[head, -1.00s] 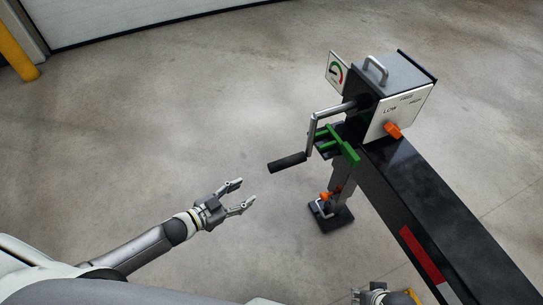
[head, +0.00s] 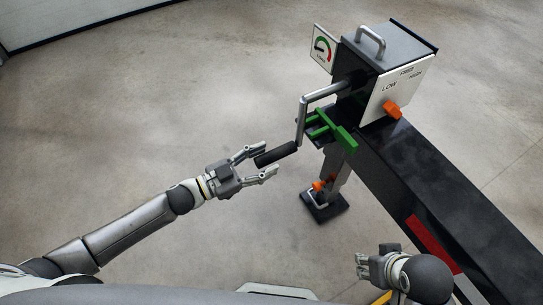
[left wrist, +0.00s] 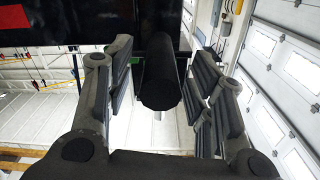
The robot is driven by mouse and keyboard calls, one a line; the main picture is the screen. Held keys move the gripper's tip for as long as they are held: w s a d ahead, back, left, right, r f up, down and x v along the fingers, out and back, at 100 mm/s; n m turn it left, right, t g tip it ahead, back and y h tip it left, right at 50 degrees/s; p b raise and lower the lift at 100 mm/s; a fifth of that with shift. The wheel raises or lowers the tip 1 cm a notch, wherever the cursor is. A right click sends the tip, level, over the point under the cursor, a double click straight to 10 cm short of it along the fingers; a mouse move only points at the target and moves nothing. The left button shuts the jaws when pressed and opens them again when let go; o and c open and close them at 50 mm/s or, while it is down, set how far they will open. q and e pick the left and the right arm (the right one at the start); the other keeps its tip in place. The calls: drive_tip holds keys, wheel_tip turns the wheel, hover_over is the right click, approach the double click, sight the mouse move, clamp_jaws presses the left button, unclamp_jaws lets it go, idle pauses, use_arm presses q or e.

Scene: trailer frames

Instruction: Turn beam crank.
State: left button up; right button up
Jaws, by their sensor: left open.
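The crank (head: 303,120) is a bent grey rod coming out of the gearbox (head: 385,55) on the black beam (head: 420,180). Its black handle (head: 279,153) points left and slightly down. My left gripper (head: 263,160) is open, with its fingertips on either side of the handle's free end. In the left wrist view the handle (left wrist: 160,80) runs between the spread fingers, with gaps on both sides. My right gripper (head: 364,264) is low in the head view, away from the crank; its jaw opening is unclear.
A green bracket (head: 346,138) sits close below the crank. The support leg's foot (head: 325,208) rests on the floor. The floor to the left is clear.

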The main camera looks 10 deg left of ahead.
use_arm(q)
drive_tip(key=shift+x, duration=1.45)
drive_tip(key=shift+c, duration=0.3)
clamp_jaws()
